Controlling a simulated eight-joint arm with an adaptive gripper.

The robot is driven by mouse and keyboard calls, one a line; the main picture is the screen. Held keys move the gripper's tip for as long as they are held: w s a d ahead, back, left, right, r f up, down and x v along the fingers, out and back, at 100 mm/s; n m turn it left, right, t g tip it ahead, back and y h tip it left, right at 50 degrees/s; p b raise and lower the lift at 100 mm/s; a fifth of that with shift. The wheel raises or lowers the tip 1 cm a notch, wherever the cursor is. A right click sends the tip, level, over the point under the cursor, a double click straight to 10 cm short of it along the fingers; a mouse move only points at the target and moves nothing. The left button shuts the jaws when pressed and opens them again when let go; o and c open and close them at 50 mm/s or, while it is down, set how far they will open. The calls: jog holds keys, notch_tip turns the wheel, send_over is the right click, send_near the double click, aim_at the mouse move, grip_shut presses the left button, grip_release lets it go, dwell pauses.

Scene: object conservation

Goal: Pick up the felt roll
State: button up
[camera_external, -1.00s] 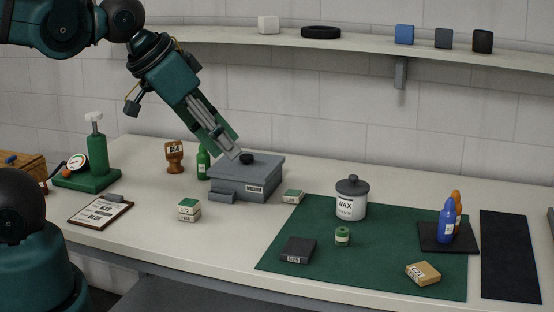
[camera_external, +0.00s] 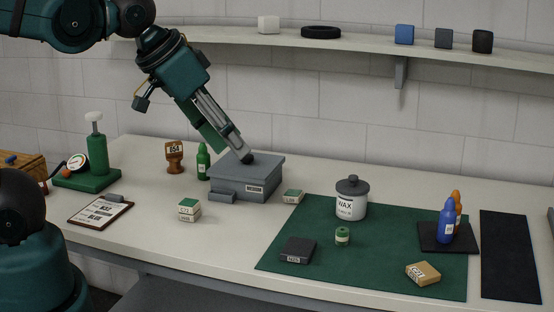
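No item in view can be read clearly as the felt roll. A small green roll-like cylinder with a pale band (camera_external: 342,236) stands on the green mat (camera_external: 370,275); it may be the felt roll, but its label is too small to read. My gripper (camera_external: 243,157) points down and to the right over the grey box (camera_external: 228,180), far to the left of the cylinder. Its fingertips are at the small black knob-like piece (camera_external: 250,159) on the lid and partly hide it. I cannot tell whether they touch it, or whether the fingers are open.
A wax tin (camera_external: 351,200), a dark block (camera_external: 298,250), a tan box (camera_external: 423,273) and a tray (camera_external: 436,246) with bottles are on or by the mat. A clipboard (camera_external: 100,209) and small boxes (camera_external: 189,210) lie left. A shelf (camera_external: 370,45) runs above.

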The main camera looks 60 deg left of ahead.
jog(key=w+a+f+n+g, duration=0.15)
jog(key=w+n, duration=0.35)
jog(key=w, duration=0.5)
jog(key=n+g+b, duration=0.3)
jog(key=n+g, duration=0.2)
jog(key=n, duration=0.6)
send_over(343, 230)
notch_tip(343, 230, down, 23)
jog(key=shift+f, duration=0.4)
jog(key=shift+f, duration=0.1)
jog(key=shift+f, duration=1.2)
jog(key=shift+f, duration=0.15)
jog(key=shift+a+f+p, duration=0.1)
jog(key=shift+f+p, duration=0.3)
jog(key=shift+f, duration=2.05)
